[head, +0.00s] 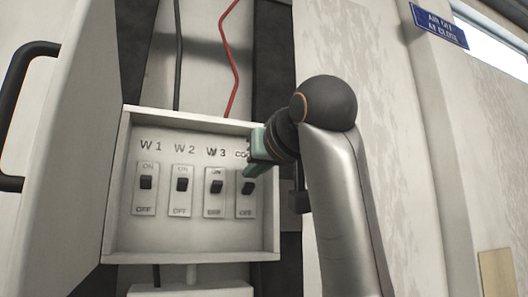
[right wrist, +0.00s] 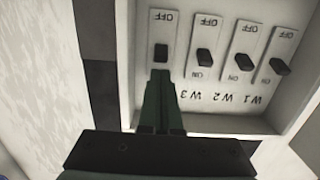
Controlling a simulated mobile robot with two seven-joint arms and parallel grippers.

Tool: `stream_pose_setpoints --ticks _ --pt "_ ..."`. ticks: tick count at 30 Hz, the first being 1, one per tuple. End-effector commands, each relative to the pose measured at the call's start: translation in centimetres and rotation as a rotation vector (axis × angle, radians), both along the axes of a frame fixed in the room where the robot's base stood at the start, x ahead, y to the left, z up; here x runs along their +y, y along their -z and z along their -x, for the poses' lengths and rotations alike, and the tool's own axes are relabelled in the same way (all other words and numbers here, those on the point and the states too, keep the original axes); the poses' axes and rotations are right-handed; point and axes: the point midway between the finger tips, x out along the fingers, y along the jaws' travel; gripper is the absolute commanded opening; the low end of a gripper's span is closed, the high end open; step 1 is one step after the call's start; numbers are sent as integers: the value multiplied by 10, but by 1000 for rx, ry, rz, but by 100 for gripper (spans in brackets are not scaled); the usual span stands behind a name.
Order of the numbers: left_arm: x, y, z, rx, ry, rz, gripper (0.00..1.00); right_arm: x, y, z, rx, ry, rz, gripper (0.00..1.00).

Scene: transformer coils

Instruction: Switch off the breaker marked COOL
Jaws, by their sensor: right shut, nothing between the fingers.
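The COOL breaker (head: 246,207) is the rightmost switch in the white breaker box. Its label is partly covered by my right gripper (head: 250,171). Its black lever (head: 249,187) sits just below the green fingertips; whether it stands at ON or OFF is hard to tell. In the right wrist view, turned upside down, the shut fingers (right wrist: 160,76) point at the COOL lever (right wrist: 161,53). The tips are very close to it, and I cannot tell whether they touch. The fingers hide the lower part of this breaker there. My left gripper is not in view.
Breakers W1 (head: 146,183), W2 (head: 181,184) and W3 (head: 215,187) stand in a row left of COOL. The box rim (head: 190,257) juts out around them. An open door with a black handle (head: 12,110) stands at the left. A red cable (head: 233,62) runs above.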

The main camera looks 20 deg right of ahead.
Motion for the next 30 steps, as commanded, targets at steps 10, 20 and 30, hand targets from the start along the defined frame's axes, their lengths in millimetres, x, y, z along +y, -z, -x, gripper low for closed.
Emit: stream_pose_setpoints --ticks 10,20,30 --pt "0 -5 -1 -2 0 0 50 0 2 -13 0 1 0 0" --pt "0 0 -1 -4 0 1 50 0 5 -13 -28 0 -1 0" --pt "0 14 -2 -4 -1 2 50 0 7 -11 -139 1 -5 0"
